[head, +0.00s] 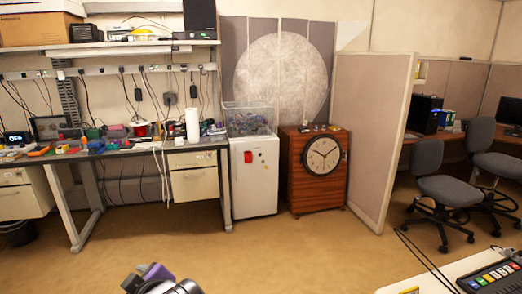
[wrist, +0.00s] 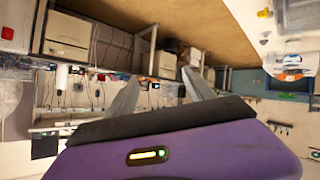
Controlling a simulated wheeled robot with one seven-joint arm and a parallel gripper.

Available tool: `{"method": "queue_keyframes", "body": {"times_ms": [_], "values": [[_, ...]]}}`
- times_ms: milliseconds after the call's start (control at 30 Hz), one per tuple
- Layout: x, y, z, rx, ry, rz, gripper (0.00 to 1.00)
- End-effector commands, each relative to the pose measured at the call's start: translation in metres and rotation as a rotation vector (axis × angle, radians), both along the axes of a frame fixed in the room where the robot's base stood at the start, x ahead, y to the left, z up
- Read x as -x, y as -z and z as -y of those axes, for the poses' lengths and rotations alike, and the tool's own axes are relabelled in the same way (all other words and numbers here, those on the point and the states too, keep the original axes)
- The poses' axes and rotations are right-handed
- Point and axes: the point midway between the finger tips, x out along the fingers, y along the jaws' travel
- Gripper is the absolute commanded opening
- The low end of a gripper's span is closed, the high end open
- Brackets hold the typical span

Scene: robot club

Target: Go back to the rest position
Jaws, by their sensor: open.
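My gripper (wrist: 160,77) shows in the wrist view, with its two grey fingers spread apart and nothing between them. Its purple body fills the bottom of that view. The wrist view is upside down, with the brown floor at the top and the workbench beyond the fingers. In the head view, only a small purple and dark part of my arm (head: 158,275) shows at the bottom edge. The fingers cannot be made out there. No object is held.
A cluttered workbench (head: 140,148) stands at the back left. Beside it are a white cabinet (head: 255,190) and a wooden cabinet with a clock (head: 323,156). A partition (head: 370,130) and office chairs (head: 445,190) are at right. A white table (head: 450,275) is at the lower right. The middle floor is clear.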

Motion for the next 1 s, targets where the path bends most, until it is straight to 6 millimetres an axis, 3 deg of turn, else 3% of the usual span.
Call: {"method": "queue_keyframes", "body": {"times_ms": [267,467,767,1000], "values": [[0.027,0.023,0.078,-0.327,0.207,0.022,0.62],[0.057,0.034,0.151,-0.497,0.357,0.053,0.62],[0.123,0.041,0.266,-0.650,0.563,0.125,0.62],[0.192,0.036,0.351,-0.695,0.703,0.191,0.62]]}}
